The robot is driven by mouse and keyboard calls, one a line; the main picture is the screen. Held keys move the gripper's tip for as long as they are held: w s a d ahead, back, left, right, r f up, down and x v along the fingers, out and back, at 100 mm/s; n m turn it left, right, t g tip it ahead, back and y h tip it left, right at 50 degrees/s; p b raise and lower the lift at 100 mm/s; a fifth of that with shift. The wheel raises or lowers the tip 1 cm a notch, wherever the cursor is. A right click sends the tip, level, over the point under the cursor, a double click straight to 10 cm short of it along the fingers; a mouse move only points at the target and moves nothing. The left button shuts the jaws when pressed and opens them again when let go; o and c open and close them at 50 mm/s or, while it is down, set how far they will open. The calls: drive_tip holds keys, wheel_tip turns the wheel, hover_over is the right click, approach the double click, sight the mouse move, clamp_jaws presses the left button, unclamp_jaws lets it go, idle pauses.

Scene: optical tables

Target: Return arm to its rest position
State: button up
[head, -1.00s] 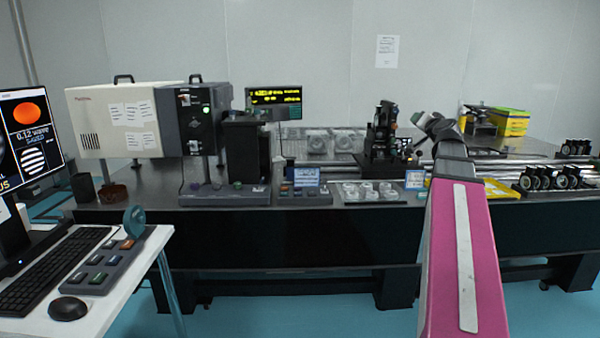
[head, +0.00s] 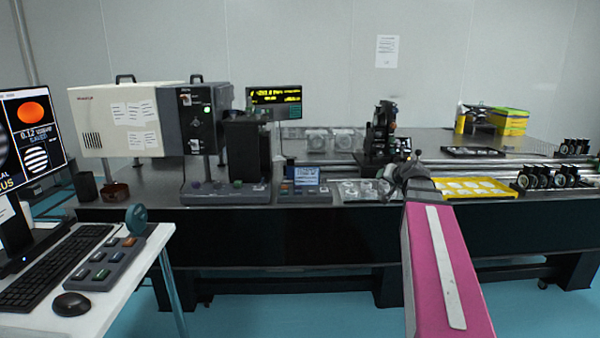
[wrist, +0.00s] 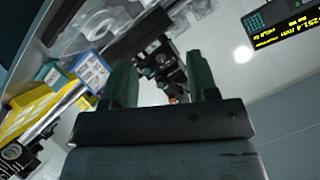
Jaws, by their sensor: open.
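My arm, with its pink link, reaches forward on the right side of the head view. Its grey wrist end (head: 408,178) is over the front edge of the optical table (head: 320,190). In the wrist view my gripper (wrist: 163,85) shows two dark green fingers standing well apart. I see nothing held between them. The fingertips are too small or hidden to make out in the head view.
Behind the arm stands a dark optical mount (head: 382,130). A yellow tray (head: 500,187) lies to its right, with black ringed optics (head: 545,180) beyond. A white instrument (head: 112,120) stands left. A side desk (head: 150,240) holds a keyboard (head: 50,262).

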drive_tip(key=s+a+f+n+g, duration=0.1)
drive_tip(key=s+a+f+g, duration=0.25)
drive_tip(key=f, duration=0.65)
drive_tip(key=s+a+f+n+g, duration=0.1)
drive_tip(key=s+a+f+g, duration=0.3)
drive_tip(key=f, duration=0.5)
drive_tip(key=s+a+f+g+h, duration=0.1)
drive_tip(key=s+a+f+g, duration=0.1)
drive_tip(key=s+f, duration=0.5)
drive_tip(key=s+a+f+n+g+h, duration=0.1)
drive_tip(key=s+a+f+g, duration=0.2)
drive_tip(key=s+f, duration=0.4)
drive_tip(key=shift+s+a+f+n+h, duration=0.35)
drive_tip(key=shift+a+f+h, duration=0.1)
drive_tip(key=shift+f, duration=0.15)
